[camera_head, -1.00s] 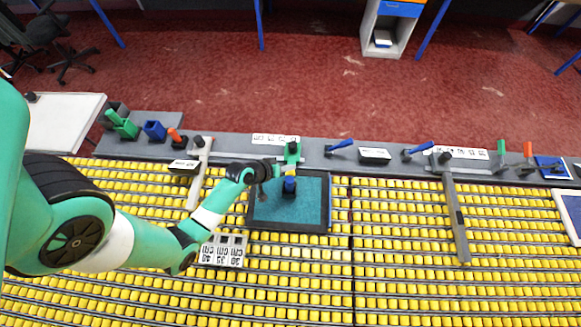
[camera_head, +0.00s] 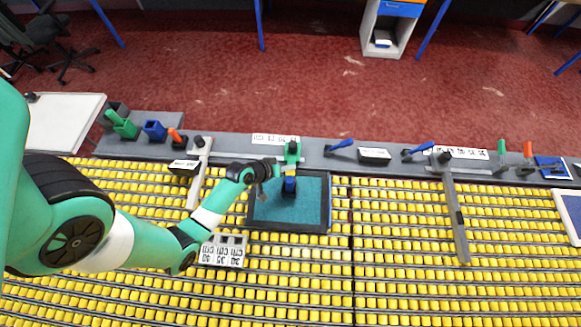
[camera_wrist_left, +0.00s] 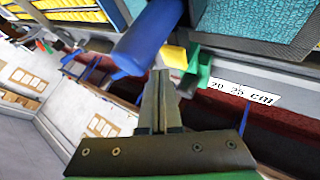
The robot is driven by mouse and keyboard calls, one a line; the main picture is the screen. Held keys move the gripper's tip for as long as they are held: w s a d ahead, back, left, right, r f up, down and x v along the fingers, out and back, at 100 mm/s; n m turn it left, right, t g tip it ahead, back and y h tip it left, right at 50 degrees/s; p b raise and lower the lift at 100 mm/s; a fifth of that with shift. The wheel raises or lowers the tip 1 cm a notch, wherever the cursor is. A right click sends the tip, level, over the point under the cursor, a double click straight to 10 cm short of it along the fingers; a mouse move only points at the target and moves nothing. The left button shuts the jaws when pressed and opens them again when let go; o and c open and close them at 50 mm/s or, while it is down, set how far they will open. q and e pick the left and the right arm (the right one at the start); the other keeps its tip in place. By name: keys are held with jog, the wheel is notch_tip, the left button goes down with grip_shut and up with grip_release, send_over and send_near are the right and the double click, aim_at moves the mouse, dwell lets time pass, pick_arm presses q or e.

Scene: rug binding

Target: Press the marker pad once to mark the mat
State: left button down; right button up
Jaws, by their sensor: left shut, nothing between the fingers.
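The mat (camera_head: 312,210) is a teal panel with a dark border, lying on the yellow rollers in the head view. A marker with a blue body (camera_head: 290,185), a dark lower part and a yellow piece hangs from a green bracket (camera_head: 292,153) over the mat's back edge. In the left wrist view, the blue cylinder (camera_wrist_left: 146,38) and yellow block (camera_wrist_left: 174,56) are large beside the fingers. My left gripper (camera_head: 274,167) is shut and empty, just left of the marker; its fingertips (camera_wrist_left: 158,76) seem close to the blue cylinder, but contact is unclear. My right gripper is out of view.
A grey rail (camera_head: 320,152) runs along the back with blue levers, orange and green handles and scale labels. Grey bars (camera_head: 456,225) cross the rollers on both sides of the mat. A label plate (camera_head: 222,252) lies below my left arm.

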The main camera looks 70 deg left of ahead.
aim_at(288, 173)
pick_arm(q)
jog(key=shift+f, duration=0.1)
dwell(0.5)
jog(key=shift+f+b, duration=0.3)
jog(key=shift+f, duration=0.05)
jog(key=shift+f+b, duration=0.6)
jog(key=shift+f, duration=0.15)
dwell(0.6)
dwell(0.4)
jog(key=shift+r+p, duration=1.15)
jog(key=shift+p, duration=0.05)
notch_tip(288, 173, up, 5)
jog(key=p, duration=0.5)
jog(key=shift+r, duration=0.1)
